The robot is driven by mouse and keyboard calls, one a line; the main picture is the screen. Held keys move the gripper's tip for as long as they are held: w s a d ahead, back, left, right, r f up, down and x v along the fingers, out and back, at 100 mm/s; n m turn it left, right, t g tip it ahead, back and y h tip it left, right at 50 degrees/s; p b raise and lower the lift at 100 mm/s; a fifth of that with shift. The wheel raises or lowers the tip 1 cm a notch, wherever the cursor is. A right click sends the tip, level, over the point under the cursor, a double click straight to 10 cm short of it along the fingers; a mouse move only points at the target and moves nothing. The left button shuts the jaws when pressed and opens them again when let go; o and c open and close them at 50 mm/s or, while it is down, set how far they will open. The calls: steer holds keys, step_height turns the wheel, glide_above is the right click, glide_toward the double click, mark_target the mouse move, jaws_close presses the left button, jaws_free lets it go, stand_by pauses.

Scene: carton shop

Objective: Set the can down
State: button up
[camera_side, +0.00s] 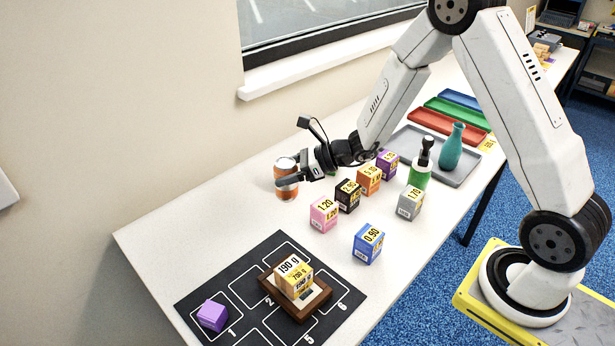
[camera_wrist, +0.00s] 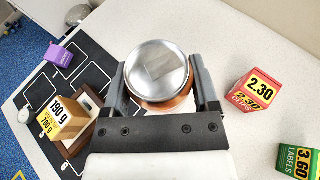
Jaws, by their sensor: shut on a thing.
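An orange can (camera_side: 286,187) with a silver lid is held in my gripper (camera_side: 287,174) near the wall side of the table in the side view. In the wrist view, the silver lid of the can (camera_wrist: 158,70) sits between the two dark fingers of my gripper (camera_wrist: 162,88), which are shut on its sides. The can looks upright. I cannot tell whether its base touches the white table (camera_side: 190,232). Its lower part is mostly hidden in the wrist view.
Several price-marked cartons stand right of the can, including a pink one (camera_side: 324,214) and a blue one (camera_side: 368,243). A black numbered mat (camera_side: 222,288) holds a purple block (camera_side: 212,315) and a wooden stand (camera_side: 302,312) with a yellow box. Table left of the can is clear.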

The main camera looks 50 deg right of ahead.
steer(key=w+f, duration=0.4)
steer(key=f, duration=0.1)
steer(key=shift+w+a+f, duration=0.2)
steer(key=shift+w+f, duration=0.05)
steer(key=shift+w, duration=0.05)
steer(key=shift+w+f, duration=0.1)
steer(key=shift+w+f, duration=0.15)
steer(key=shift+f, duration=1.55)
steer(key=shift+f, duration=0.1)
steer(key=o, duration=1)
steer(key=shift+o, duration=0.2)
